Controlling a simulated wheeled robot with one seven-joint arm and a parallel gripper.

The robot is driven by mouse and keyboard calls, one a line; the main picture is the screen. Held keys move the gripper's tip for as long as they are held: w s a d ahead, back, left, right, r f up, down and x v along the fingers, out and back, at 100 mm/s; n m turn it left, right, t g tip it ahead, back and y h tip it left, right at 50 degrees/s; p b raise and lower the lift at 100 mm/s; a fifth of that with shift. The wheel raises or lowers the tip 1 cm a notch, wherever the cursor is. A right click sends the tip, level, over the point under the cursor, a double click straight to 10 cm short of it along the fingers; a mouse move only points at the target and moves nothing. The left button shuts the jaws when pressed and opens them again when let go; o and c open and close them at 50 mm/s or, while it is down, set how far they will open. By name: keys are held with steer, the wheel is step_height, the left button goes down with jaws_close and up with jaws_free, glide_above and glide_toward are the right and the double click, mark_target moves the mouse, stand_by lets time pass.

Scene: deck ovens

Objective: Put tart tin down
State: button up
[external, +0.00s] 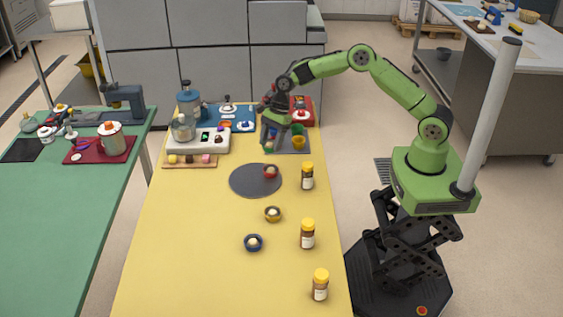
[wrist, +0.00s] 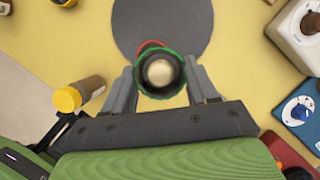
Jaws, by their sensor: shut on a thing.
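My gripper (external: 268,143) is shut on a small green tart tin (external: 268,150), held above the yellow table. In the wrist view the green tin (wrist: 141,84) sits between the two fingers and has a pale round filling. A red tart tin (external: 270,174) with a pale filling rests on the round dark grey mat (external: 246,181), just in front of my gripper. In the wrist view only its red rim (wrist: 150,44) shows behind the held tin. A gold tin (external: 272,216) and a blue tin (external: 253,246) stand on bare table nearer the camera.
Several yellow-capped jars (external: 307,176) line the table's right side. A grey square mat (external: 290,149) holds a yellow cup (external: 298,142) and a green one (external: 298,129). A white appliance (external: 177,146) stands left of my gripper. Most of the round mat is bare.

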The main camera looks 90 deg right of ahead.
mark_target(251, 177)
steer(key=w+a+m+t+h, duration=0.1)
steer(key=w+a+m+h, duration=0.1)
steer(key=w+a+m, duration=0.3)
steer(key=f, duration=0.3)
steer(key=f+b, duration=0.1)
steer(key=f, duration=0.2)
steer(key=w+d+f, duration=0.1)
steer(key=f, duration=0.2)
steer(key=shift+f+b, duration=0.1)
steer(key=shift+b, duration=0.25)
steer(key=shift+f, duration=0.2)
steer(key=o, duration=1)
steer(key=shift+o, duration=0.2)
steer(key=shift+r, duration=0.1)
